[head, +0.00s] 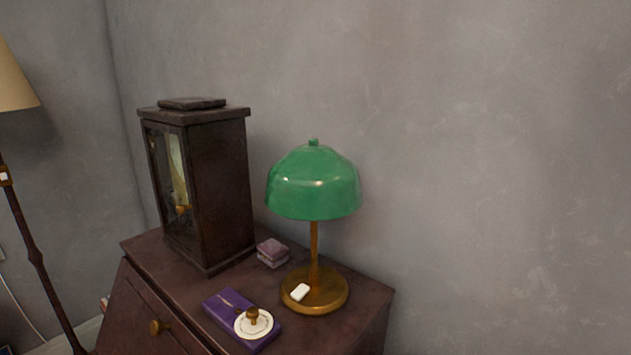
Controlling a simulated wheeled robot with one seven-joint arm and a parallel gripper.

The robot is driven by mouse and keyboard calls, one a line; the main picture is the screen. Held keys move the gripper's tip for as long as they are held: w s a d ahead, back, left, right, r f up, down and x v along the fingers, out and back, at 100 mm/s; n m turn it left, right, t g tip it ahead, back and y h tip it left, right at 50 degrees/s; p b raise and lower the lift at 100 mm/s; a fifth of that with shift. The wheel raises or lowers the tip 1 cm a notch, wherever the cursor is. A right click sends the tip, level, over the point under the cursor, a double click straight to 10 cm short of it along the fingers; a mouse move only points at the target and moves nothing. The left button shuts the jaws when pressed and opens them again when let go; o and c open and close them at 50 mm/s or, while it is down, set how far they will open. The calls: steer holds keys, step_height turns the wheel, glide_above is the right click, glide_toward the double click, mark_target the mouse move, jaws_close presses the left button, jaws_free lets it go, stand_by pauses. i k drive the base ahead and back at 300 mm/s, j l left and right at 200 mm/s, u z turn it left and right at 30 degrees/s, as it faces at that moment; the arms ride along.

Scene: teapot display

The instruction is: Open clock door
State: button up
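A dark wooden clock (222,185) stands upright on the left part of a dark reddish-brown cabinet (365,297). Its glazed front door (158,165) faces left and shows at a steep angle. Something pale and something golden show behind the glass. I cannot tell from this angle whether the door is fully shut, and no handle shows clearly. My gripper is not in view.
A green-shaded lamp (313,185) stands right of the clock. A small pinkish box (272,252) lies between them. A floor lamp (35,257) stands at the left.

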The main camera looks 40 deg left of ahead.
mark_target(201, 259)
steer(key=u, duration=1.65)
